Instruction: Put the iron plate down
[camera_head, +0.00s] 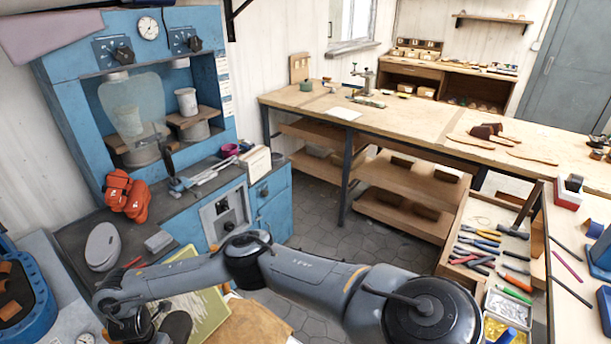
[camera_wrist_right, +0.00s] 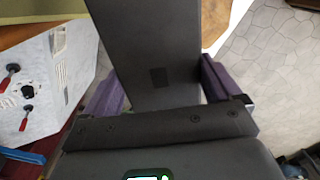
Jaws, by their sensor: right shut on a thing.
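In the right wrist view my right gripper (camera_wrist_right: 160,80) has its two purple fingers on either side of a flat dark grey plate (camera_wrist_right: 150,40), which I take to be the iron plate. The gripper is shut on it, and the plate reaches away from the fingers past the top of the picture. In the head view my right arm crosses the bottom from right to left, with its wrist (camera_head: 118,305) low at the left. The fingers and the held plate are not clear there. My left gripper is not in view.
A blue machine (camera_head: 70,120) stands at the left, with orange gloves (camera_head: 127,195) and a grey oval object (camera_head: 103,246) on its dark top. A yellow-green board (camera_head: 205,318) lies below my forearm. A long wooden workbench (camera_head: 420,125) and a tool tray (camera_head: 490,215) are at the right.

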